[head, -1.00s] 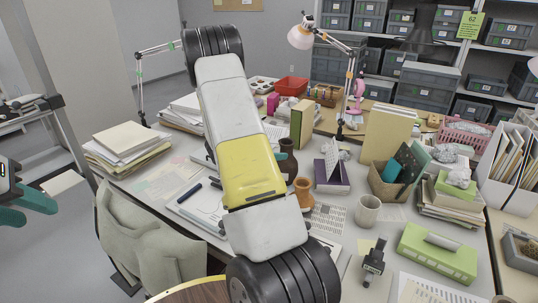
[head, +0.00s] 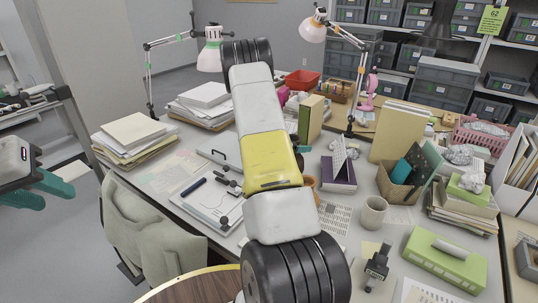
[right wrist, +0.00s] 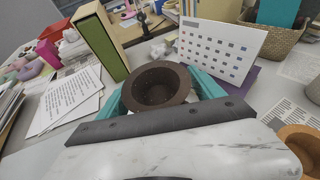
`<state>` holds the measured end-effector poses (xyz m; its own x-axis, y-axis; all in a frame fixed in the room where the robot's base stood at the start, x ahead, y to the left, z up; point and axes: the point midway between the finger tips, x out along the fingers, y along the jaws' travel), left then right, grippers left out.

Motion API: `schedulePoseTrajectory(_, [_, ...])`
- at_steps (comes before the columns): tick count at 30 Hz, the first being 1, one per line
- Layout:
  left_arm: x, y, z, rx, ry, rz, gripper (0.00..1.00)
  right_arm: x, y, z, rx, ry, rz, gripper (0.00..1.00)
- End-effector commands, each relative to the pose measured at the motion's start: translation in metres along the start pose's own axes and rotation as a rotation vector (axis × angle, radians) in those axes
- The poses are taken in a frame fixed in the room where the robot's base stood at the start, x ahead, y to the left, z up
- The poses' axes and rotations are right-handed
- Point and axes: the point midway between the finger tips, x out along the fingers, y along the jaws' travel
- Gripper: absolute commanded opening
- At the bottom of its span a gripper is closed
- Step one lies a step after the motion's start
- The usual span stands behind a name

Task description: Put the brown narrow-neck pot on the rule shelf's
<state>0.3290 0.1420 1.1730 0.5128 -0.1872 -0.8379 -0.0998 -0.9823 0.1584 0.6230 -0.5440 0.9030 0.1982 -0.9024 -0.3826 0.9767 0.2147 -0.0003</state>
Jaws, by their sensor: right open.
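A dark brown pot (right wrist: 168,84) with a round open mouth stands between the teal fingers of my right gripper (right wrist: 163,92) in the right wrist view. The fingers are open, one on each side; I cannot tell whether they touch it. In the head view my right arm hides this pot and the gripper. An orange-brown pot (right wrist: 303,148) stands close by on the right, cut by the frame edge; only a sliver of it (head: 313,184) shows in the head view. My left gripper (head: 42,192) is open and empty off the table's left side. I cannot pick out the rule shelf.
A purple book (head: 338,178) with a standing card is right of the pots, with a mug (head: 373,213) nearer. A green-and-tan box file (head: 310,118) stands behind. Paper stacks (head: 133,137), lamps, a basket (head: 398,185) and a green box (head: 444,258) crowd the table.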

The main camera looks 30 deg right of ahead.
Motion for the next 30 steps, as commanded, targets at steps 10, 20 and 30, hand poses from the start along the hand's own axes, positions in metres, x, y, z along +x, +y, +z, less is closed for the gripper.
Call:
schedulePoseTrajectory(10, [0.0,0.0,0.0,0.0,0.0,0.0,0.36,0.0,0.0,0.0,0.0,0.0,0.0,0.47])
schedulePoseTrajectory(20, [0.0,0.0,0.0,0.0,0.0,0.0,0.36,0.0,0.0,0.0,0.0,0.0,0.001,0.0])
schedulePoseTrajectory(30, [0.0,0.0,0.0,0.0,0.0,0.0,0.36,-0.003,0.001,0.01,0.004,-0.005,0.001,0.0])
